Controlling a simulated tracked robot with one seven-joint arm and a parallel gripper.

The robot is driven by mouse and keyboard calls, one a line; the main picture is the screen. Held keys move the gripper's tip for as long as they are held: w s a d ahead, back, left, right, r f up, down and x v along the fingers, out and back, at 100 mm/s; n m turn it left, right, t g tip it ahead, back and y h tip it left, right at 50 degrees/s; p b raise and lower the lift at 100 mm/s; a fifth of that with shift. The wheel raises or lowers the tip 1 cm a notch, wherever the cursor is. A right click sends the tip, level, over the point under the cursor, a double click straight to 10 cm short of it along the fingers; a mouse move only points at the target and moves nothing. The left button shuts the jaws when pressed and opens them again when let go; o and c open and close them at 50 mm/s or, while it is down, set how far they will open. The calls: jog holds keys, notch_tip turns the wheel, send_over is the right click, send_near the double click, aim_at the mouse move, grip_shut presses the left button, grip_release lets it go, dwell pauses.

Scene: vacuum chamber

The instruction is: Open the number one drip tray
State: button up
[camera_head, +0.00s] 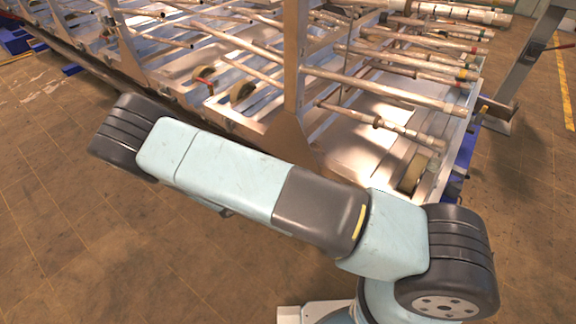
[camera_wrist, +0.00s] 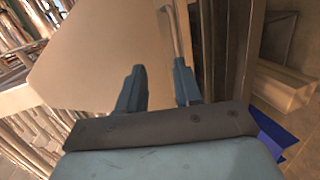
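Shiny metal drip trays lie low under the pipe rack, one at the right end (camera_head: 365,150) in the head view. I can read no number on any tray, so I cannot tell which is number one. In the wrist view my gripper (camera_wrist: 159,68) has two blue fingers standing apart with nothing between them that I can make out. A thin upright metal rod or handle (camera_wrist: 177,28) shows just beyond the fingertips, near the right finger. A broad pale panel (camera_wrist: 105,50) fills the view behind the fingers. In the head view my gripper is not seen.
The metal rack (camera_head: 293,70) carries many pipes and has an upright post with a flared foot. Round wheels or rollers (camera_head: 243,92) show along its lower edge. A blue piece (camera_wrist: 275,130) is at lower right in the wrist view. The tiled floor (camera_head: 60,220) in front is clear.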

jog(key=shift+n+t+y, duration=0.3)
jog(key=shift+n+t, duration=0.4)
jog(key=shift+t, duration=0.1)
jog(key=w+d+f, duration=0.2)
jog(key=w, duration=0.1)
jog(key=w+d+f, duration=0.2)
jog(key=w+d, duration=0.1)
jog(key=w, duration=0.1)
jog(key=w+d+f, duration=0.2)
jog(key=w, duration=0.1)
jog(key=shift+w+d+f, duration=0.15)
jog(key=shift+w+f, duration=0.1)
jog(key=shift+w, duration=0.1)
grip_shut()
jog(key=shift+s, duration=0.1)
